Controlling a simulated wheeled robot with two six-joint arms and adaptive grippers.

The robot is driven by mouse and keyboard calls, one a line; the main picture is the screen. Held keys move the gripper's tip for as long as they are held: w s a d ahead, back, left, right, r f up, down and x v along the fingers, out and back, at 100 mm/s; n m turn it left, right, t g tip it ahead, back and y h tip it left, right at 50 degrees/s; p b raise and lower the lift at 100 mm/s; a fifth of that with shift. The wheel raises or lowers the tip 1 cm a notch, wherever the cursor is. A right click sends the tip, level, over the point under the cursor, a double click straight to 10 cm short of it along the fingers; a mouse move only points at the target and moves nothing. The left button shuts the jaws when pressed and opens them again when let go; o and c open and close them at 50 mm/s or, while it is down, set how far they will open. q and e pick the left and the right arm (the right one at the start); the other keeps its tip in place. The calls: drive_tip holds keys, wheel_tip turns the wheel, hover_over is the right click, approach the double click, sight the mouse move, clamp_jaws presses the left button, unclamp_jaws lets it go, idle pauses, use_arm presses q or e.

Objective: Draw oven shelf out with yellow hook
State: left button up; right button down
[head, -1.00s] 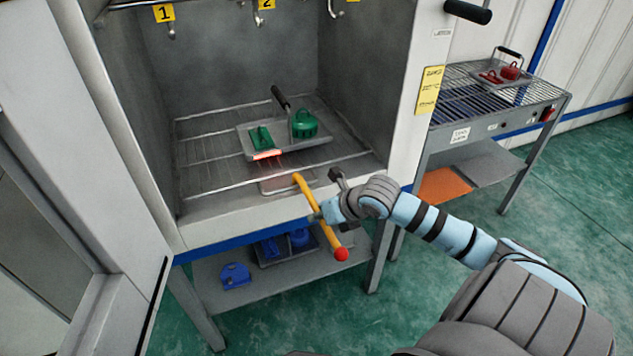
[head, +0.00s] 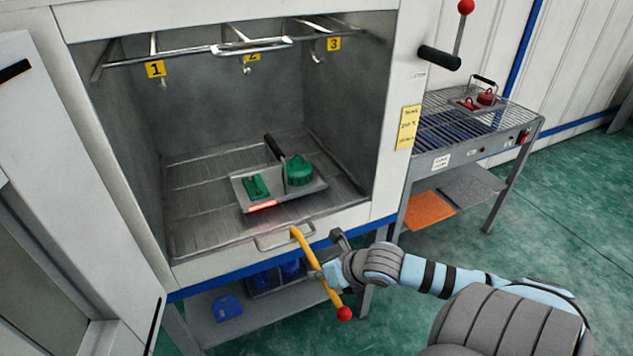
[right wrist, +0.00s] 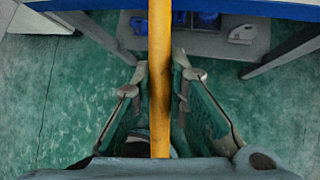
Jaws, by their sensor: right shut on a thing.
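The yellow hook (head: 304,250) is a thin rod with a red ball at its lower end. My right gripper (head: 328,272) is shut on its middle, in front of the oven. In the right wrist view the rod (right wrist: 160,60) passes between the two fingers (right wrist: 160,84). The hook's upper end is at the shelf's front handle (head: 272,241); I cannot tell if it is engaged. The oven shelf (head: 205,228) lies inside the open oven, carrying a grey tray (head: 238,192) with green parts (head: 299,170) and a black handle. My left gripper is out of view.
The oven door (head: 120,215) stands open at the left. A lower shelf (head: 215,325) below the oven holds blue parts (head: 228,308). A slatted side table (head: 450,120) with red parts stands at the right. Green floor (head: 560,200) is clear in front of it.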

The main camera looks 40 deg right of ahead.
drive_tip(key=shift+s+a+r+p, duration=0.1)
drive_tip(key=shift+s+a+p, duration=0.1)
drive_tip(key=shift+s+p, duration=0.25)
drive_tip(key=shift+s+a+p, duration=0.15)
drive_tip(key=shift+s+p, duration=0.05)
drive_tip(key=shift+s, duration=0.35)
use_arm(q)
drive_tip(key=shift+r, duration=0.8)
